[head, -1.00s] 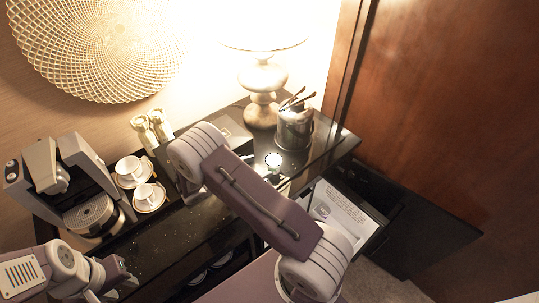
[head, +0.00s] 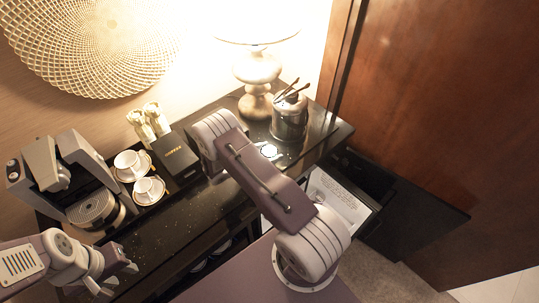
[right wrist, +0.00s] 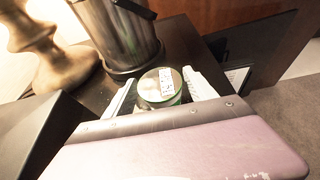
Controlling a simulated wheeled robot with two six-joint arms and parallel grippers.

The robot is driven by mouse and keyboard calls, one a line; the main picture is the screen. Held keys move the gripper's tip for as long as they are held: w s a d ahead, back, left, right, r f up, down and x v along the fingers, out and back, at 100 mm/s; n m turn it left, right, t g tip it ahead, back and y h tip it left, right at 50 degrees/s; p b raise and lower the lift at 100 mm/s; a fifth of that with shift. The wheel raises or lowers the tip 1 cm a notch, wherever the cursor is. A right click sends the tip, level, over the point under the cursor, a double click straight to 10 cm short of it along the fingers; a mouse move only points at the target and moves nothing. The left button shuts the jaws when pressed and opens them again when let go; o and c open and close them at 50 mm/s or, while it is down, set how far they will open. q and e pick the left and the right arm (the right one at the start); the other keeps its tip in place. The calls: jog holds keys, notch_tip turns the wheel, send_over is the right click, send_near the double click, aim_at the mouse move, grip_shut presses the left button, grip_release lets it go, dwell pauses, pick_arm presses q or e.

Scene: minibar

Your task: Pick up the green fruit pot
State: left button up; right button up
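The green fruit pot (right wrist: 160,89) is a small round jar with a pale lid, a label and a green edge. It stands on the dark counter in the right wrist view. In the head view its bright lid (head: 268,151) shows just beyond my right arm. My right gripper (right wrist: 161,96) has its two pale fingers apart, one on each side of the pot; I cannot tell whether they touch it. The arm hides this gripper in the head view. My left gripper (head: 117,274) is open and empty at the lower left, by the counter's front.
A metal ice bucket (head: 289,118) with tongs stands right behind the pot, beside a lamp (head: 257,72). To the left are a black box (head: 177,152), cups on saucers (head: 148,190) and a coffee machine (head: 70,170). The counter's front middle (head: 165,230) is clear.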

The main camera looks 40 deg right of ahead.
aim_at(269, 151)
jog(key=shift+a, duration=0.1)
jog(key=c, duration=1)
jog(key=shift+c, duration=0.5)
jog(key=shift+r, duration=0.6)
notch_tip(269, 151, up, 3)
jog(key=shift+s+r+b, duration=0.1)
jog(key=shift+b, duration=0.65)
jog(key=s+a+r+b, duration=0.1)
jog(key=s+a+r, duration=0.2)
jog(key=s+r, duration=0.3)
jog(key=s, duration=0.5)
jog(key=shift+a+r, duration=0.35)
jog(key=shift+a, duration=0.05)
